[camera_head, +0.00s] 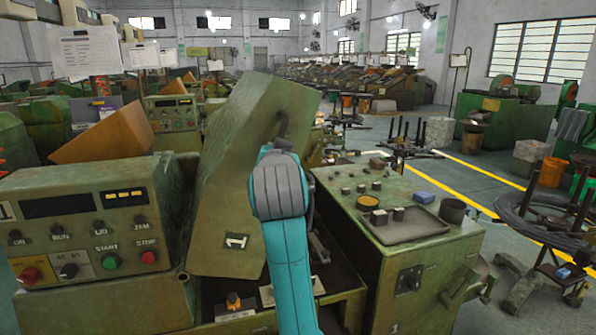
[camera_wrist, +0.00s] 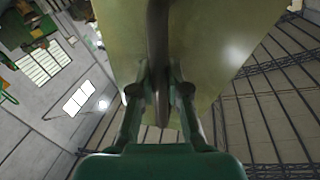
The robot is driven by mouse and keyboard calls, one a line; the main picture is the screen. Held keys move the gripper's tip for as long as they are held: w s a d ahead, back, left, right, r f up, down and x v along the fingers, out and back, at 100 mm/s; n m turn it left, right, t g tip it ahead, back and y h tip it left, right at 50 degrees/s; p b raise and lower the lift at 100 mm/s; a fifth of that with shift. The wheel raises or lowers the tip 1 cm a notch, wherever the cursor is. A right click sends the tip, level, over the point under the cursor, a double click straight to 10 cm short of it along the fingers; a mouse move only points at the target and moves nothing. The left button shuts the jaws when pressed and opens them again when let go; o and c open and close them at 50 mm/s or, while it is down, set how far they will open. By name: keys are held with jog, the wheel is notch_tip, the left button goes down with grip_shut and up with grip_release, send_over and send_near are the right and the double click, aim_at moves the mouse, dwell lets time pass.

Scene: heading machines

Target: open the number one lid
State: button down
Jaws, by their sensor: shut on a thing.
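The number one lid (camera_head: 228,165) is a large green panel with a "1" plate (camera_head: 237,241) near its lower edge. In the head view it stands raised and steeply tilted over the machine, with the dark inside (camera_head: 325,262) partly visible below and beside it. Its dark curved handle (camera_head: 283,124) is on the upper right of its face. In the wrist view my gripper (camera_wrist: 159,92) is shut on the handle (camera_wrist: 157,35), one finger on each side, with the lid (camera_wrist: 215,50) close behind. In the head view my arm hides the gripper.
The control panel (camera_head: 85,222) with buttons stands left of the lid. A green cabinet (camera_head: 430,262) on the right carries a tray (camera_head: 405,226), a cup (camera_head: 452,210) and small blocks. A wire coil stand (camera_head: 545,220) is further right. The aisle floor beyond has a yellow line.

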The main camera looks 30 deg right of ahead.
jog(key=shift+w+a+r+n, duration=0.2)
jog(key=shift+a+r, duration=0.25)
jog(key=shift+a, duration=0.15)
jog(key=shift+w+a+r+n, duration=0.2)
jog(key=shift+a+r, duration=0.2)
jog(key=shift+a, duration=0.15)
jog(key=c, duration=1.1)
grip_release()
jog(key=shift+f, duration=0.1)
jog(key=shift+c, duration=0.2)
jog(key=shift+s, duration=0.1)
jog(key=v, duration=1.1)
jog(key=shift+s+a, duration=0.25)
jog(key=shift+s, duration=0.1)
